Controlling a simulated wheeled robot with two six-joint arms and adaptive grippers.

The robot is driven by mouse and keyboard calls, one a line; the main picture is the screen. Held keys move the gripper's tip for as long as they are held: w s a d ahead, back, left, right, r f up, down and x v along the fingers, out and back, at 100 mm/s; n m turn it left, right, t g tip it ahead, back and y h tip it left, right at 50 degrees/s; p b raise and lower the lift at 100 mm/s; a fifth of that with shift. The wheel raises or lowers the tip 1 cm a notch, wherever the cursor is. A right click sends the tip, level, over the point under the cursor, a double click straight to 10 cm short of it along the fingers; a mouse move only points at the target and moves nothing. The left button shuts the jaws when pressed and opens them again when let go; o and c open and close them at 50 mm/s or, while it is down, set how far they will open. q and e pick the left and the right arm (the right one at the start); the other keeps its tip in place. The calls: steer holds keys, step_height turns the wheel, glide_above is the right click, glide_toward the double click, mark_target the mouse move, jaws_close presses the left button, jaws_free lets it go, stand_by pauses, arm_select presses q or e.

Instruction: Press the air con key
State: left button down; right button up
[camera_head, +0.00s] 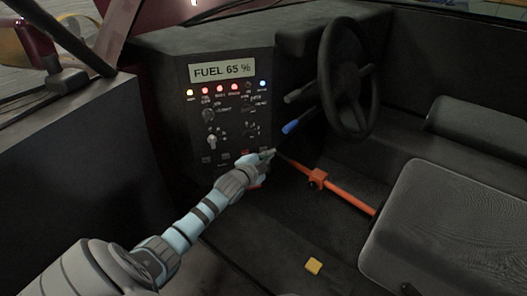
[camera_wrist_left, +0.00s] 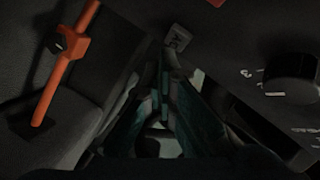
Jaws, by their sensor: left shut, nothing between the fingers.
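The dark control panel (camera_head: 229,110) stands upright under the dash, with a row of small keys along its bottom edge. My left arm reaches in from the left, and its gripper (camera_head: 268,154) is at the panel's lower right corner. In the left wrist view the shut, empty fingers (camera_wrist_left: 163,48) point at a small grey square key (camera_wrist_left: 178,38) with a pale mark. The fingertips are very close to this key; I cannot tell whether they touch it. The key's label is too small to read, so I cannot confirm it is the air con key. My right gripper is out of view.
A black knob (camera_wrist_left: 292,77) sits right of the fingers in the wrist view. An orange bar (camera_head: 345,194) slants from near the gripper towards the seat (camera_head: 450,225). The steering wheel (camera_head: 345,80) and a blue-tipped lever (camera_head: 291,127) are above right. A yellow piece (camera_head: 313,266) lies on the floor.

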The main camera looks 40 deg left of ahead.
arm_select(q)
steer(key=shift+w+a, duration=0.25)
steer(key=shift+a, duration=0.1)
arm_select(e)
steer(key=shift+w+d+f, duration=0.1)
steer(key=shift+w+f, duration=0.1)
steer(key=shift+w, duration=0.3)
arm_select(q)
steer(key=shift+a+b, duration=0.1)
steer(key=shift+b, duration=0.2)
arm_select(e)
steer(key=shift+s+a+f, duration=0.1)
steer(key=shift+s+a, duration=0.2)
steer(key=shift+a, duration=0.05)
arm_select(q)
steer(key=shift+s+d+p, duration=0.25)
steer(key=shift+d+p, duration=0.2)
steer(key=shift+p, duration=0.35)
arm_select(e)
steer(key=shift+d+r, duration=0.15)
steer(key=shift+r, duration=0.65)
